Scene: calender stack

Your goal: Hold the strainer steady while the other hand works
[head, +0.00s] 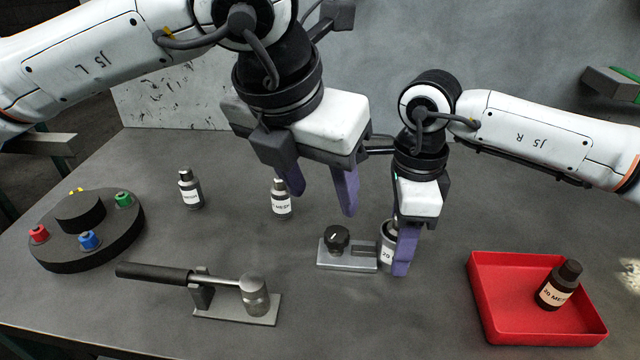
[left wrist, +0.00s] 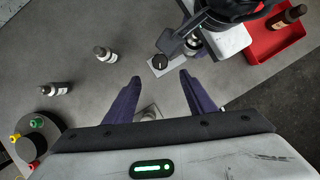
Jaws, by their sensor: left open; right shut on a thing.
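A bottle-like strainer with a "20" label (head: 387,244) stands at the right end of a small metal fixture (head: 348,256) with a black knob. My right gripper (head: 399,262) is shut on it; one purple finger hides part of it, and the other finger is hard to see. My left gripper (head: 323,203) is open and empty above the table, left of and higher than the fixture. In the left wrist view its two purple fingers (left wrist: 160,88) are spread wide, with the black knob (left wrist: 162,61) beyond them.
Two similar bottles stand at the back, one (head: 191,189) left of the other (head: 281,200). A lever press (head: 235,308) lies in front; a round turntable (head: 88,248) with coloured knobs stands left.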

